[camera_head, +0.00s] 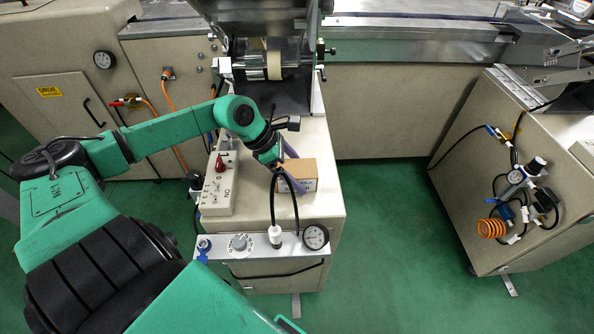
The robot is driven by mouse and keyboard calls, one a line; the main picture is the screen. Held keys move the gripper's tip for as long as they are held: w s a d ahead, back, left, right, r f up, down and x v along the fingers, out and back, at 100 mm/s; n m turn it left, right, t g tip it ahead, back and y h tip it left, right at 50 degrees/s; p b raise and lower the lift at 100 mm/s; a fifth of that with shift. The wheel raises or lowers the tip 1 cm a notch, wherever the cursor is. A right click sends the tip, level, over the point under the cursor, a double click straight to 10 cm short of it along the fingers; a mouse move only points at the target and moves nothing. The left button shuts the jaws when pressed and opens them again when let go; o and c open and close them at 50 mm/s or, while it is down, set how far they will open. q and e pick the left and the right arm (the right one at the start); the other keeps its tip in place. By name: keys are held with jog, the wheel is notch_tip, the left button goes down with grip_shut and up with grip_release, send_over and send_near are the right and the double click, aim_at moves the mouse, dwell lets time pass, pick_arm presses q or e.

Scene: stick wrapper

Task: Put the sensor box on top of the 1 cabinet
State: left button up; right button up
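A small brown box (301,175), which looks like the sensor box, is on or just above the top of the beige cabinet (322,216) in the middle of the camera_head view. My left gripper (281,170) points down at the box's left side and touches or nearly touches it. The gripper's fingers are small and partly hidden by the wrist, cables and box, so I cannot tell whether they are closed on it. My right gripper is not in view.
A switch box (220,184) with a red knob stands on the cabinet's left side. A panel with a gauge (315,237) and black hoses runs along its front. The wrapper machine (270,64) rises behind. Another cabinet (550,205) stands right, with green floor (395,240) between.

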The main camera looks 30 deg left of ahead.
aim_at(295, 169)
pick_arm(q)
jog(key=shift+w, duration=0.1)
jog(key=shift+r, duration=0.3)
jog(key=p+v, duration=0.2)
jog(key=v, duration=0.1)
jog(key=p+v, duration=0.1)
jog(key=v, duration=0.7)
jog(key=shift+a+r, duration=0.2)
jog(key=shift+r, duration=0.1)
